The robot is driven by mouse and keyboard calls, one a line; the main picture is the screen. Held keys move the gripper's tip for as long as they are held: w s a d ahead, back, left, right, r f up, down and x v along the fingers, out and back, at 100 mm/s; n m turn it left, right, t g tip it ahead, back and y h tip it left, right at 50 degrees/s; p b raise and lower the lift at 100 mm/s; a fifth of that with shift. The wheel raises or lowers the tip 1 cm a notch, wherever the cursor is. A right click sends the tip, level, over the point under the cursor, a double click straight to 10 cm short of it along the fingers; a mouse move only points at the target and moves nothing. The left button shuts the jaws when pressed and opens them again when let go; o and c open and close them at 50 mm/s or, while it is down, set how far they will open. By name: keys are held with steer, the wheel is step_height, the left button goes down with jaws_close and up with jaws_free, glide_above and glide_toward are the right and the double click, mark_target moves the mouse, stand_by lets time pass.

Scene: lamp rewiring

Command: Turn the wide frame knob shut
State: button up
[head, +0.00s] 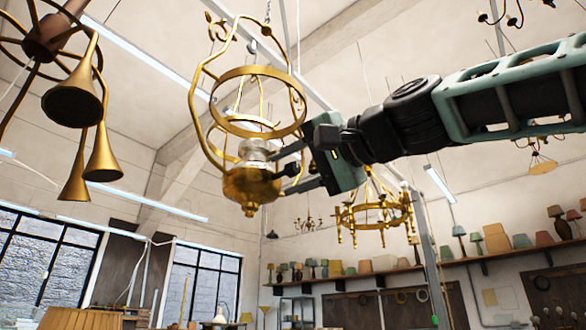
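A brass lantern frame (197,103) hangs at centre left, with a wide ring (240,128) around its middle and a rounded brass bowl (250,184) at its base. A pale fitting (258,149) sits above the bowl. A small dark knob (291,170) sticks out from the right side of the bowl; I take it for the frame knob. My gripper (284,172) comes in from the right, its fingers spread above and below this knob. I see gaps between fingers and knob, so it looks open. The view does not show how far the knob is turned.
A lamp with brass horns (75,95) hangs at the upper left. A brass ring chandelier (375,217) hangs behind and below my gripper. A shelf of lampshades (430,265) runs along the back wall. Open air lies below the lantern.

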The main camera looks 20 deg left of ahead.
steer(key=shift+d, duration=0.1)
steer(key=b+v, duration=0.8)
steer(key=v, duration=0.9)
steer(key=shift+s+d, duration=0.1)
steer(key=w+a+f+m+h, duration=0.1)
steer(key=w+a+f+h, duration=0.15)
steer(key=f, duration=0.75)
steer(key=w+a+f+h, duration=0.15)
steer(key=w+f, duration=0.25)
steer(key=f, duration=0.5)
step_height(320, 180, down, 19)
steer(key=g+h, duration=0.3)
steer(key=h, duration=0.1)
steer(key=s+d+f+n+g+h, duration=0.1)
steer(key=s+d+f, duration=0.4)
steer(key=f, duration=0.5)
steer(key=s+d+f+n+g+h, duration=0.1)
steer(key=s+d+f+n+h, duration=0.2)
steer(key=f, duration=0.7)
steer(key=s+d+f+n+g+h, duration=0.1)
steer(key=s+d+f+h, duration=0.3)
steer(key=s+d+f, duration=0.3)
step_height(320, 180, down, 4)
steer(key=shift+s+d+f+n+g, duration=0.1)
steer(key=shift+s+d+n+g, duration=0.25)
steer(key=shift+s, duration=0.5)
